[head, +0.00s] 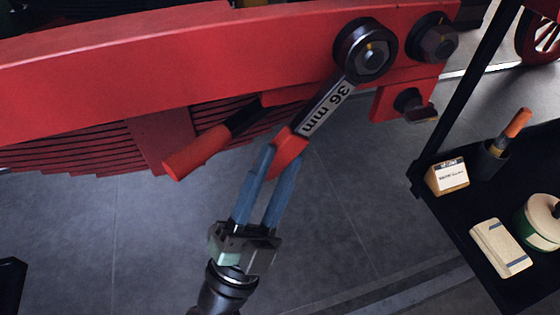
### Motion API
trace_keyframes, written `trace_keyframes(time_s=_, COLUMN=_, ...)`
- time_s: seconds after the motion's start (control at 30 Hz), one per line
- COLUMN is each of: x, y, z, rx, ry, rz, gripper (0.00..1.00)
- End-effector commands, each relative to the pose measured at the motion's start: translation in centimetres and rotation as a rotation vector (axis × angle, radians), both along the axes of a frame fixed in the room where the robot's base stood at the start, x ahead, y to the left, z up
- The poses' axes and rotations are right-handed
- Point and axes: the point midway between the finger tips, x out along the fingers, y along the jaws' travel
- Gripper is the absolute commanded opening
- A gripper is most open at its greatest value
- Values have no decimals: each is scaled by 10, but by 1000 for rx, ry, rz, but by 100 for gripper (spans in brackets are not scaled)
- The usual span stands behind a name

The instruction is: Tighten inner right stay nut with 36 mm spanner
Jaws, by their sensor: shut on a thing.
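The 36 mm spanner (325,108) has a grey shank with its size marked on it and a red grip. Its dark ring end is around the left of two nuts (373,56) on the red beam's right end; I cannot tell how fully it is seated. My gripper (285,153) has blue fingers shut on the spanner's red grip, below the beam. The spanner slants from upper right to lower left. The other nut (438,42) is bare, to the right of the ring.
A red handle (197,152) on a dark shaft sticks out left of the spanner, near the leaf spring (85,152). A lower bolt (412,103) sits under the beam (180,62). A black trolley (462,225) with small items stands at right. Floor below is clear.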

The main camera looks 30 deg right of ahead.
Motion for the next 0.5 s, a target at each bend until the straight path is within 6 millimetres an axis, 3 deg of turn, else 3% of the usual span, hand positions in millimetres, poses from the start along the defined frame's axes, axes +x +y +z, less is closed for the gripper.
trace_keyframes(time_s=0.5, x=3, y=12, z=17, rx=95, ry=-29, rz=1, gripper=0)
